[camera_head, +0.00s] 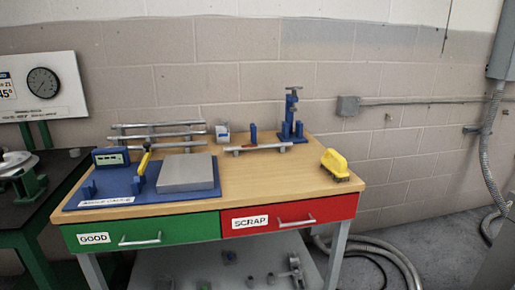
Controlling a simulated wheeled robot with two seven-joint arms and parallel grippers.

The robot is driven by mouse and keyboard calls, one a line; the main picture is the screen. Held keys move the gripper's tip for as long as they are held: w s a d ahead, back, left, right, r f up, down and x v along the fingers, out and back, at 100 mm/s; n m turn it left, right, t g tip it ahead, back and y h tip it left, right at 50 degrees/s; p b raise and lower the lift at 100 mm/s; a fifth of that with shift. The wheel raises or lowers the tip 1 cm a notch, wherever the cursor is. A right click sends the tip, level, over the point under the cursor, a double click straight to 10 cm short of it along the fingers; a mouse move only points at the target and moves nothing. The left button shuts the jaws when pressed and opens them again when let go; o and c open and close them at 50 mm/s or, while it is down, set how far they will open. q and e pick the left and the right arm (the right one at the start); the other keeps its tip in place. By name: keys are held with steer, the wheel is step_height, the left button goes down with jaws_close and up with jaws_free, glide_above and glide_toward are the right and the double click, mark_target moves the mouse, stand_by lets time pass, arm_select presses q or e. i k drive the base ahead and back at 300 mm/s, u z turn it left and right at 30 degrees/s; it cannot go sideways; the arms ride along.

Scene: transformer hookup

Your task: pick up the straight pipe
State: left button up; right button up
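Several straight grey pipes (160,134) lie level, one behind another, at the back left of the wooden workbench (310,175). Another straight grey bar or pipe (258,148) lies level at the bench's middle back, with a small blue upright piece beside it. I cannot tell which of these is the straight pipe of the task. Neither of my grippers is in view.
A blue fixture board (130,202) with a grey plate (186,173) covers the bench's left. A blue stand (292,115) and a yellow brush (336,164) are at right. Below are green GOOD (185,231) and red SCRAP (340,210) drawers. The front right top is clear.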

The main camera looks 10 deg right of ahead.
mark_target(259, 147)
steer(key=z, duration=0.65)
steer(key=k, duration=0.9)
steer(key=z, duration=1.8)
steer(key=i, duration=0.3)
steer(key=u, duration=1.05)
steer(key=i, duration=1.4)
steer(key=u, duration=1.05)
